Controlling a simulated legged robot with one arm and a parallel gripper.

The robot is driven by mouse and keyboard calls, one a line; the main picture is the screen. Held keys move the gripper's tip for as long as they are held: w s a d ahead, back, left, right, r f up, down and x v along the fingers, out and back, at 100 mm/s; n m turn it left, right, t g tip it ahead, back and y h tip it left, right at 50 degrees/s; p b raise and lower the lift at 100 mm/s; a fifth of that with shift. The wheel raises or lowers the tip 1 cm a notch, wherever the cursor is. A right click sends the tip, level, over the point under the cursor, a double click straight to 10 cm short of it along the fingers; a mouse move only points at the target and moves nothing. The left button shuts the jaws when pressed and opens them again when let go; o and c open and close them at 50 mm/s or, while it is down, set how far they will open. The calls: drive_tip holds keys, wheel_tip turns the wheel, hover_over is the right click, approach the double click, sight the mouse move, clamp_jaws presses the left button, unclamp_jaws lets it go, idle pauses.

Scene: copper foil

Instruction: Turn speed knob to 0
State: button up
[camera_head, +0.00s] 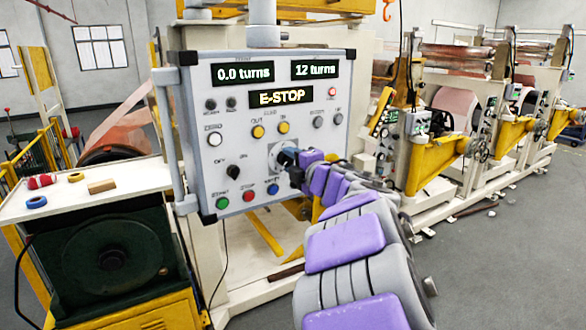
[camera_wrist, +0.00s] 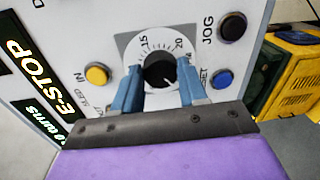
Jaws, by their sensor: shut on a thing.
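The speed knob (camera_wrist: 158,73) is black and round, on a white dial plate with a scale, where 15 and 20 can be read in the wrist view. My gripper's two blue fingers (camera_wrist: 160,86) stand one on each side of the knob and are shut on it. In the head view my gripper (camera_head: 292,168) reaches the lower middle of the grey control panel (camera_head: 190,100). It covers most of the knob there, leaving part of the dial plate (camera_head: 276,152) visible. The knob's pointer setting cannot be read clearly.
The panel's displays (camera_head: 282,97) read 0.0 turns, 12 turns and E-STOP. Close to the dial are a yellow button (camera_wrist: 97,74), a blue button (camera_wrist: 222,78) and a black JOG button (camera_wrist: 233,26). A white table (camera_head: 110,185) with tape rolls stands at left. Grey floor lies open at right.

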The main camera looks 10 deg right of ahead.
drive_tip(key=shift+f+n+b, duration=0.35)
drive_tip(key=shift+n, duration=0.25)
drive_tip(key=o, duration=1.1)
drive_tip(key=shift+a+r, duration=0.1)
drive_tip(key=shift+c, duration=0.2)
drive_tip(key=shift+r, duration=0.1)
drive_tip(key=shift+s+a, duration=0.1)
drive_tip(key=shift+s, duration=0.05)
